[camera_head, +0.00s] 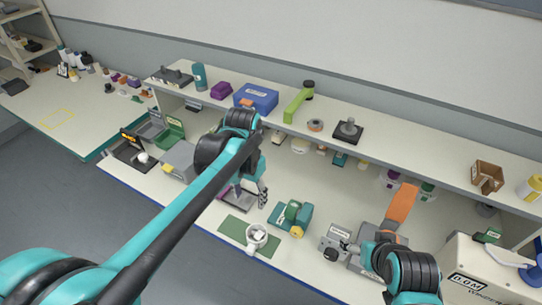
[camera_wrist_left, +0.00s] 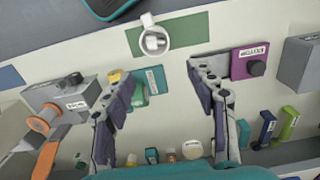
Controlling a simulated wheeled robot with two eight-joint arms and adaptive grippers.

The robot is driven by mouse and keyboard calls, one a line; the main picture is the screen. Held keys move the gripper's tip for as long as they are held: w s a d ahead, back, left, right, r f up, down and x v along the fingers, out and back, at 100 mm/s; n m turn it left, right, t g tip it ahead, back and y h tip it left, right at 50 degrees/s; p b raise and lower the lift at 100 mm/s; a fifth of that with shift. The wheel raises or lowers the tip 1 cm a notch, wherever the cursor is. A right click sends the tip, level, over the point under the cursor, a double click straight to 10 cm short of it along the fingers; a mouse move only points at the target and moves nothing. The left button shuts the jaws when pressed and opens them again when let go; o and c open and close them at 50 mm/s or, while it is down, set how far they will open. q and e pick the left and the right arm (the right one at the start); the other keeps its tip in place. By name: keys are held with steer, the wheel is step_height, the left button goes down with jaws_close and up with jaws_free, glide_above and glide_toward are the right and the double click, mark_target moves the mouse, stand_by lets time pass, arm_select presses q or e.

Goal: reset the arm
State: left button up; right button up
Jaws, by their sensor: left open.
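My left arm (camera_head: 185,205) reaches across the bench from the lower left in the head view. Its gripper (camera_head: 262,194) hangs over the worktop, left of a teal and green device (camera_head: 291,217) and behind a green mat (camera_head: 233,226). In the left wrist view the fingers of my left gripper (camera_wrist_left: 160,75) are spread wide, with nothing between them. My right arm (camera_head: 405,268) comes in at the lower right, close to a grey labelled box (camera_head: 335,240). I cannot make out its fingers clearly.
A white round holder (camera_head: 257,237) stands on the mat. A purple block (camera_wrist_left: 249,62) is near the right finger in the left wrist view. A raised shelf (camera_head: 425,152) with a blue box (camera_head: 256,97) runs behind. A white machine (camera_head: 490,275) stands at far right.

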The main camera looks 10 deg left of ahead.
arm_select(q)
steer(key=shift+s, duration=0.1)
steer(key=s+a+f+n+t+b, duration=0.4)
steer(key=s+f+t+b, duration=0.2)
steer(key=s, duration=0.4)
steer(key=shift+a+f+t, duration=0.35)
steer(key=shift+f+t, duration=0.2)
steer(key=shift+t, duration=0.05)
steer(key=shift+d, duration=0.1)
